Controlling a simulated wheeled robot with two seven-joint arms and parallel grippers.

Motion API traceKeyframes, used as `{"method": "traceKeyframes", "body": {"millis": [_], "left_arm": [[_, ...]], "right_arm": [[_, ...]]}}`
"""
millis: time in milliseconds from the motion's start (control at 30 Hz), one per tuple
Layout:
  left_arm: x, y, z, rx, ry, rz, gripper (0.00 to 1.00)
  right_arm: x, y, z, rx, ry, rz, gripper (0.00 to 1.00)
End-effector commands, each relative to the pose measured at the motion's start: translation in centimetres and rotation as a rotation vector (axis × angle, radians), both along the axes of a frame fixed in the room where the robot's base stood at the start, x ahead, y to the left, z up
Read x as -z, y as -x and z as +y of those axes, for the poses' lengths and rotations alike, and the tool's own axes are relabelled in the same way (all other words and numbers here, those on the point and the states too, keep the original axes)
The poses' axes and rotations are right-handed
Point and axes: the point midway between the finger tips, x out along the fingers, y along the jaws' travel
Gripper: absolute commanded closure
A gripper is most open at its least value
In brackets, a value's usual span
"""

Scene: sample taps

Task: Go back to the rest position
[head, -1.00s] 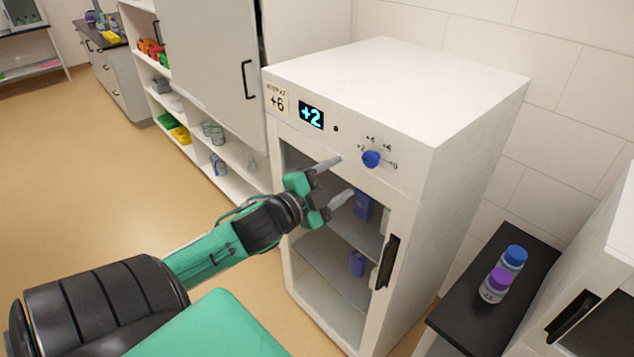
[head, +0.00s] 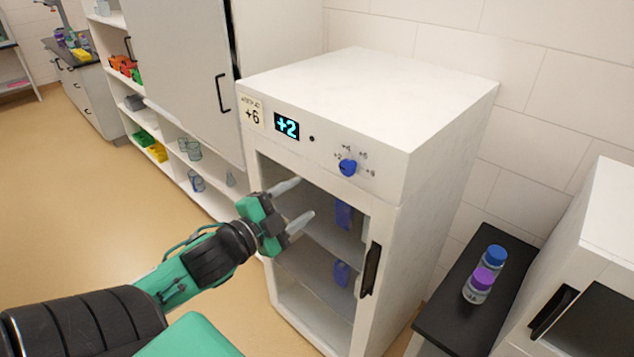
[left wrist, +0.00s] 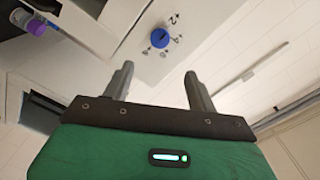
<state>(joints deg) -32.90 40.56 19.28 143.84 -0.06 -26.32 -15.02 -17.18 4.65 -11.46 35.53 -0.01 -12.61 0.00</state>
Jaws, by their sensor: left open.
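My left gripper (head: 297,205) is open and empty in the head view. It is in front of the glass door of a white cabinet (head: 370,90), below and left of the blue knob (head: 348,168). The fingers appear apart from the knob. My right gripper is not in view.
The cabinet door has a black handle (head: 370,269). Shelves (head: 165,140) with bins and glassware stand at the left. The floor (head: 70,200) at the left is open.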

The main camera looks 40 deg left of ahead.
Motion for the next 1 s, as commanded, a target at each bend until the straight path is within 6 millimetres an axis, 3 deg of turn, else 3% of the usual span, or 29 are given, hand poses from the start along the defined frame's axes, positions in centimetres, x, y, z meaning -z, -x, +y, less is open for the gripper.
{"method": "traceKeyframes", "body": {"millis": [267,367,433,567,600,733,867,1000], "left_arm": [[0.4,-0.2,0.3,-0.006,0.005,0.006,0.42],[2.7,-0.9,1.7,-0.037,0.029,0.042,0.42],[5.8,-1.8,3.4,-0.078,0.062,0.088,0.42],[14.5,-2.9,7.2,-0.174,0.147,0.211,0.42],[17.4,-2.9,8.2,-0.204,0.175,0.252,0.42],[27.2,-2.1,10.3,-0.292,0.261,0.384,0.42],[37.0,0.2,11.0,-0.370,0.342,0.520,0.42],[47.0,4.0,10.0,-0.444,0.420,0.669,0.42]], "right_arm": [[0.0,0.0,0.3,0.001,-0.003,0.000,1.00],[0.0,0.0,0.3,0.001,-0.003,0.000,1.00],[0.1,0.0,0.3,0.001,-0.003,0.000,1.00],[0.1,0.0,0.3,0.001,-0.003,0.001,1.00],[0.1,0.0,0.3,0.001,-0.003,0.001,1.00],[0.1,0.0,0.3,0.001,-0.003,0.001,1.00],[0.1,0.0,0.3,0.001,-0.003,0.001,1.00],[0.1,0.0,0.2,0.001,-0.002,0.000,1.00]]}}
